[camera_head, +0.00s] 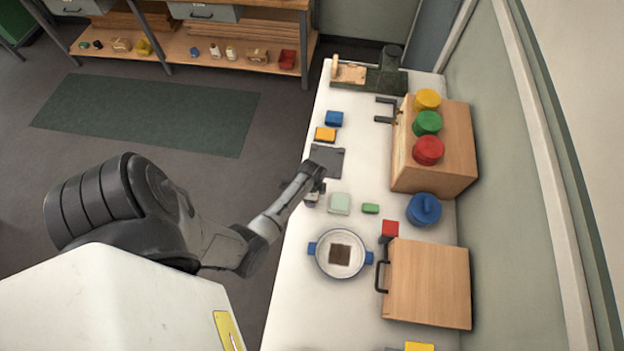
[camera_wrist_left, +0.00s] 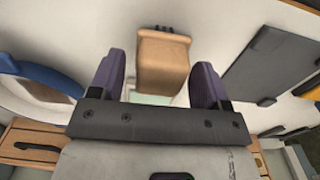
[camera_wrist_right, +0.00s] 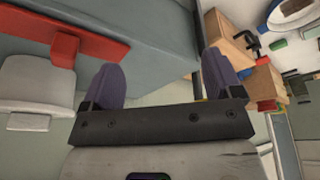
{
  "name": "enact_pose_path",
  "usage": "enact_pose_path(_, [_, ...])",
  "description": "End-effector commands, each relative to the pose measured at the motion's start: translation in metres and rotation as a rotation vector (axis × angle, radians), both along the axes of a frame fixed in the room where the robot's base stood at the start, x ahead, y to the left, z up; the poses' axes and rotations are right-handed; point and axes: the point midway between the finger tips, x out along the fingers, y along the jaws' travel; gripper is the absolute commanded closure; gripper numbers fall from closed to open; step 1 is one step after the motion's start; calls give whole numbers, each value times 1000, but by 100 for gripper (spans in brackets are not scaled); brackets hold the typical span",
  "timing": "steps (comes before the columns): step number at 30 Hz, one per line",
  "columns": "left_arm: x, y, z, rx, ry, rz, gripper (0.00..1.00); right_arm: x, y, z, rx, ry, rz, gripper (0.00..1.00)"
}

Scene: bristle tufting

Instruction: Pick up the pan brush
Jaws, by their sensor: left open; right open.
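A wooden block with dark tufts at its top edge, which looks like the pan brush (camera_wrist_left: 162,62), stands between the fingers of my left gripper (camera_wrist_left: 160,85) in the left wrist view. Gaps show on both sides of it, so the fingers are open around it and not touching. In the head view my left gripper (camera_head: 314,195) is low over the left edge of the white counter, and it mostly hides the brush. My right gripper (camera_wrist_right: 165,85) is open and empty in the right wrist view and is out of the head view.
A pale green block (camera_head: 339,204) and a dark grey plate (camera_head: 327,160) lie close to the left gripper. A white pan (camera_head: 323,263) with blue handles, a green block (camera_head: 370,208) and a blue lidded pot (camera_head: 424,209) stand nearby. Wooden boxes (camera_head: 435,285) line the right side.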

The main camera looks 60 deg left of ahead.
Motion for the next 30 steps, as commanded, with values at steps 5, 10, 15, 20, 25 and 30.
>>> enact_pose_path(5, [0,0,-4,0,-1,0,30,0,-1,-1,-4,-1,2,15])
enact_pose_path(10, [0,0,-4,0,-1,0,33,0,-1,-1,-3,0,2,15])
enact_pose_path(15, [0,0,-3,0,-1,0,49,0,0,-1,-1,0,1,15])
enact_pose_path(20, [0,0,-3,0,-1,0,64,0,1,-1,3,0,-2,15])
enact_pose_path(25, [0,0,-3,0,-1,0,81,0,2,0,7,0,-4,15])
enact_pose_path(30, [0,0,-3,0,-1,0,84,0,2,0,7,0,-5,15])
